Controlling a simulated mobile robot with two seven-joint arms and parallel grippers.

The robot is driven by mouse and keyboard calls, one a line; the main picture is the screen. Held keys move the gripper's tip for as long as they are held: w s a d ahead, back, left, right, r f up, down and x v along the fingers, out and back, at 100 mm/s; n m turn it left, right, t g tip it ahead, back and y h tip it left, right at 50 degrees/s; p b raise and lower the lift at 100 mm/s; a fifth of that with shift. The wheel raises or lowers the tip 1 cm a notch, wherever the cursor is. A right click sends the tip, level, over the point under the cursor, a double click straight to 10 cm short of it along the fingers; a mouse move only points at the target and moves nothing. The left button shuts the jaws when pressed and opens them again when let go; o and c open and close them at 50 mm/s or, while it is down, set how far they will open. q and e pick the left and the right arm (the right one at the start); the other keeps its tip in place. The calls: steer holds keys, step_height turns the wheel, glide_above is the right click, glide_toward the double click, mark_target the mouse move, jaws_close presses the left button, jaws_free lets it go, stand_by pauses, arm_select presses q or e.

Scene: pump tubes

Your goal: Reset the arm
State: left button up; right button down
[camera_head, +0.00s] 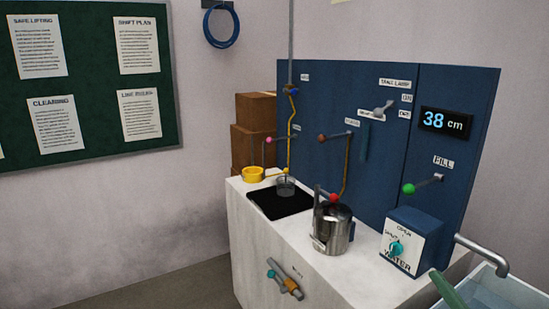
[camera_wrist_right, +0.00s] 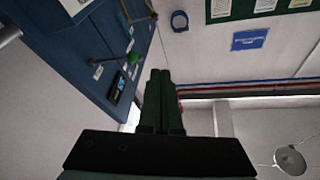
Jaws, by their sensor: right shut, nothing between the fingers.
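My right gripper (camera_head: 441,283) shows at the bottom right of the head view as green fingers over a pale basin. In the right wrist view its two dark green fingers (camera_wrist_right: 160,74) lie together, shut and empty, in free air. The blue panel (camera_wrist_right: 75,50) appears rotated at the left of that view, with the fingers apart from it. My left gripper is not in view.
A white counter (camera_head: 262,240) carries a steel jug (camera_head: 332,238), a black mat (camera_head: 265,205), a yellow cup (camera_head: 253,174) and a water box (camera_head: 412,238). The blue panel (camera_head: 385,85) has levers and a display reading 38 cm (camera_head: 446,122). A spout (camera_head: 484,251) overhangs the basin (camera_head: 515,292).

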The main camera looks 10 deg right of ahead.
steer(key=s+a+f+g+h, duration=0.2)
steer(key=a+f+g+h, duration=0.15)
steer(key=f, duration=1.05)
steer(key=s+a+f+n+g+y+p, duration=0.1)
steer(key=s+a+f+n+g, duration=0.3)
steer(key=s+a+f+g, duration=0.4)
steer(key=s+a+f+y, duration=0.1)
steer(key=s+a+f, duration=0.5)
steer(key=a+f, duration=0.3)
steer(key=shift+a+f+g, duration=0.35)
steer(key=shift+a+f, duration=0.05)
steer(key=shift+s+d, duration=0.1)
